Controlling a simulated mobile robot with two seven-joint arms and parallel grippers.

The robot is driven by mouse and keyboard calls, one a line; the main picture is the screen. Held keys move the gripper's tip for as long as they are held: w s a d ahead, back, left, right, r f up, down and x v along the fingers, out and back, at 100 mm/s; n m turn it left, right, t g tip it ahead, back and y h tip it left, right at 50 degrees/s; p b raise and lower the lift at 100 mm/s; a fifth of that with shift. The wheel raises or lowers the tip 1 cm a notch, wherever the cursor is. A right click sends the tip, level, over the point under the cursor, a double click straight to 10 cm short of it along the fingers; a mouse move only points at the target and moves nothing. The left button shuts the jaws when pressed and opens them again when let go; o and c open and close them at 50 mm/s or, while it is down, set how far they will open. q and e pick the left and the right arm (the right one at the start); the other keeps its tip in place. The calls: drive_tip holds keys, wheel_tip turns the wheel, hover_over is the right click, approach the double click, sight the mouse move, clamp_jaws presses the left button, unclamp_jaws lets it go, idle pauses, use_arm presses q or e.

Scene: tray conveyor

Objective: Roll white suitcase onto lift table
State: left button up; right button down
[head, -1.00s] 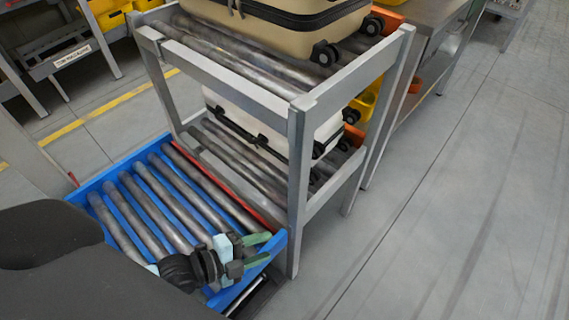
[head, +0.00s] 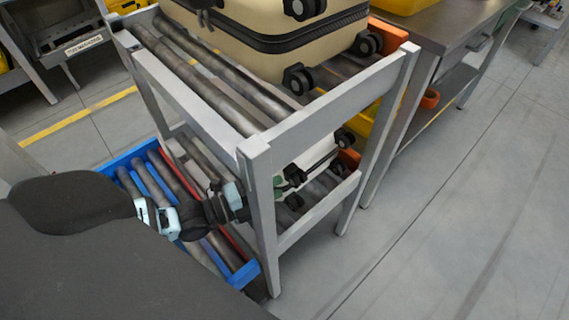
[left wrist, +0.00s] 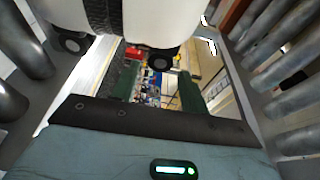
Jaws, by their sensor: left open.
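The white suitcase (head: 321,151) lies on the rack's lower roller shelf, mostly hidden by the upper shelf's frame and a corner post. Its white shell, black band and black wheels show large at the top of the left wrist view (left wrist: 150,22). My left gripper (head: 266,190) reaches in at the lower shelf beside the suitcase's near end, partly hidden by the post. In the left wrist view its two dark green fingers (left wrist: 158,88) are apart, with nothing clearly held between them. The blue lift table (head: 245,273) with grey rollers stands against the rack at the left, partly covered by my arm.
A beige suitcase (head: 270,38) lies on the rack's upper roller shelf. The grey rack post (head: 262,215) stands close to my left gripper. A metal workbench (head: 440,45) stands behind at the right. The floor (head: 460,210) on the right is clear.

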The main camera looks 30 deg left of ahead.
sight(292, 182)
use_arm(q)
drive_tip(key=b+x, duration=0.1)
drive_tip(key=x, duration=0.6)
drive_tip(key=shift+s, duration=0.1)
drive_tip(key=shift+w+d+r, duration=0.1)
drive_tip(key=shift+w+d, duration=0.15)
drive_tip(key=shift+w, duration=0.1)
use_arm(e)
drive_tip(key=shift+s+d+f, duration=0.15)
drive_tip(key=shift+s+f, duration=0.35)
drive_tip(key=shift+f, duration=0.25)
use_arm(q)
clamp_jaws()
use_arm(e)
drive_tip(key=shift+s+g, duration=0.3)
drive_tip(key=shift+s, duration=0.1)
drive_tip(key=shift+w, duration=0.3)
